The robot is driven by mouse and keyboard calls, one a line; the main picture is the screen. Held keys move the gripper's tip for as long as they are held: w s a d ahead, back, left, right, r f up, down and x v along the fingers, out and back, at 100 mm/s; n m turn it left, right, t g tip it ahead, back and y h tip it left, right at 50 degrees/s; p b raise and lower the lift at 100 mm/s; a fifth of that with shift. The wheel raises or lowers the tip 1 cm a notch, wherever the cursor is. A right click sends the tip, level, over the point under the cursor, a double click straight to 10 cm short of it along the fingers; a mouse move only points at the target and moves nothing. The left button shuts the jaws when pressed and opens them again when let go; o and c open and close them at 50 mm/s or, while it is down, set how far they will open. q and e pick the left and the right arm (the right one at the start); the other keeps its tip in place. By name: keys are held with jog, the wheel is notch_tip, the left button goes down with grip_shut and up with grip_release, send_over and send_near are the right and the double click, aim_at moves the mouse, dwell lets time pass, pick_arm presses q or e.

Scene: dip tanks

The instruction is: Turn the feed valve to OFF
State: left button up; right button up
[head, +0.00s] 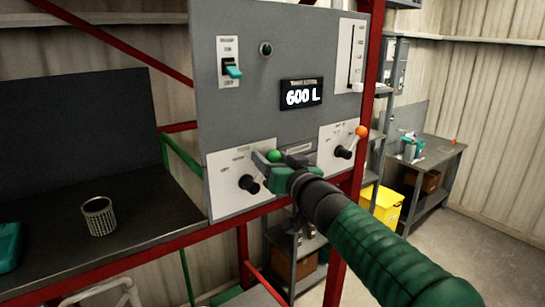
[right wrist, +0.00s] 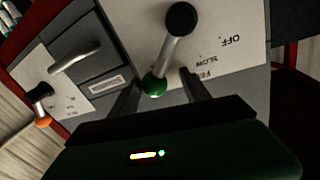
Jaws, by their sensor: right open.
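The feed valve is on the white plate (head: 228,193) at the panel's lower left. It has a black hub (head: 249,185) and a lever ending in a green ball (head: 274,155), angled up and right in the head view. In the right wrist view the green ball (right wrist: 153,85) sits at the mouth of my right gripper (right wrist: 158,93), between its open fingers; I cannot tell whether they touch it. The words OFF and SLOW (right wrist: 228,50) show beside the hub, away from the lever. My right gripper also shows in the head view (head: 272,163). My left gripper is out of view.
A second lever with an orange ball (head: 361,131) is to the right. Above are a teal switch (head: 232,70), a display (head: 302,94) reading 600 L and a slider (head: 356,87). A mesh cup (head: 98,216) stands on the dark bench at left. Red frame posts border the panel.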

jog(key=shift+d, duration=0.75)
jog(key=c, duration=0.5)
jog(key=shift+s, duration=0.1)
jog(key=c, duration=0.4)
jog(key=shift+a, duration=0.35)
grip_shut()
jog(key=shift+d, duration=0.15)
